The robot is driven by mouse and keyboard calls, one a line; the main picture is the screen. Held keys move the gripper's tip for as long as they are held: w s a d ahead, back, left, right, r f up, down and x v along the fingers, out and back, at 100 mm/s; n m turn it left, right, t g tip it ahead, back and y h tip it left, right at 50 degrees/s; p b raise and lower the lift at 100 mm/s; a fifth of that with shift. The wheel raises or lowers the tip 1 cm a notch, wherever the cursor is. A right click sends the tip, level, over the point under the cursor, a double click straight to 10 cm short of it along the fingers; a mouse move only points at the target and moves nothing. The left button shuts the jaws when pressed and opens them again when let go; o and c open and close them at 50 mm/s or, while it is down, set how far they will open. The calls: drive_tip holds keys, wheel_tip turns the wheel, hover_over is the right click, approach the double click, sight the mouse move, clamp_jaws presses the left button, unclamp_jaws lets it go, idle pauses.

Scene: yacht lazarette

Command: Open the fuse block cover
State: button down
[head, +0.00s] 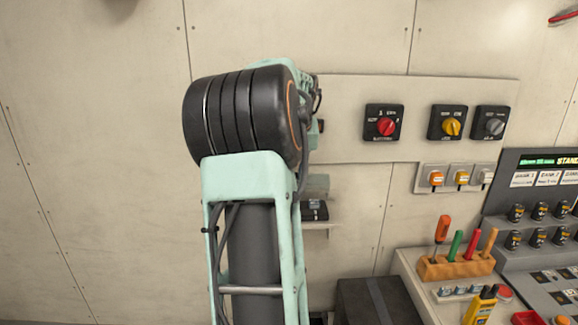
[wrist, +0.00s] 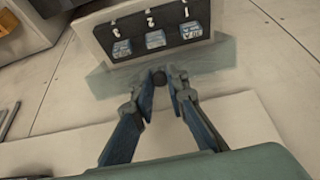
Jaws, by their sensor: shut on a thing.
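The fuse block (wrist: 133,33) shows at the top of the wrist view as a pale plate with a dark strip and three bluish fuses. A translucent grey-green cover (wrist: 207,62) spreads from the block's near edge towards my gripper (wrist: 161,84). The fuses show clear of it. A small dark round knob (wrist: 158,77) sits between my fingertips, and my gripper is shut on it. In the head view, the dark fuse block (head: 314,212) is partly hidden by my arm. A pale translucent piece, seemingly the cover (head: 316,185), stands above it. The exact opening angle cannot be told.
A wall panel with rotary switches (head: 385,124) is to the right. A bench at lower right holds an orange tool rack (head: 455,268) and a control console (head: 530,258). The wall at left is bare.

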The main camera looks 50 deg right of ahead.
drive_tip(key=shift+w+d+r+g+y+p, duration=0.35)
drive_tip(key=shift+w+d+g+y+p, duration=0.15)
drive_tip(key=shift+d+y+p, duration=0.1)
drive_tip(key=shift+w+d+r+g+y+p, duration=0.3)
drive_tip(key=shift+w+d+g+y+p, duration=0.2)
drive_tip(key=shift+y+p, duration=0.1)
drive_tip(key=shift+w+d+r+g+y, duration=0.1)
drive_tip(key=shift+w+d+g+y, duration=0.05)
drive_tip(key=shift+d+g+y, duration=0.15)
drive_tip(key=shift+a, duration=0.1)
drive_tip(key=c, duration=1.9)
unclamp_jaws()
drive_tip(key=shift+a, duration=0.15)
